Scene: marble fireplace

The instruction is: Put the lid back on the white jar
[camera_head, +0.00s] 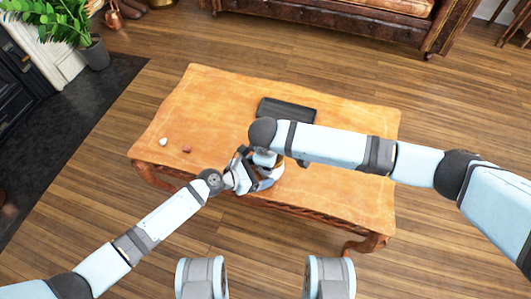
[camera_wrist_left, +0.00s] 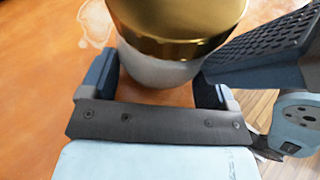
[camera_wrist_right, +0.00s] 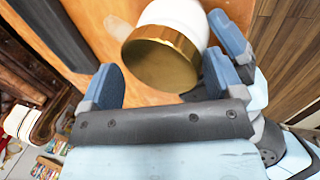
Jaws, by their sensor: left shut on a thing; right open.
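The white jar (camera_wrist_left: 155,70) is between the fingers of my left gripper (camera_wrist_left: 155,88), which is shut on it. The gold lid (camera_wrist_left: 185,20) is at the jar's mouth; I cannot tell whether it is fully seated. In the right wrist view the lid's gold face (camera_wrist_right: 160,62) points toward the camera, with the white jar body (camera_wrist_right: 178,12) beyond it. My right gripper (camera_wrist_right: 165,85) is open, its fingers on either side of the lid. In the head view both grippers meet near the table's front edge, and my right arm hides much of the jar.
The wooden table (camera_head: 215,105) carries a dark flat tray-like object (camera_head: 287,109) behind the grippers. A small white item (camera_head: 163,142) and a small reddish item (camera_head: 186,149) lie at the left. The table's left and right parts are mostly clear. A leather sofa (camera_head: 320,22) stands behind.

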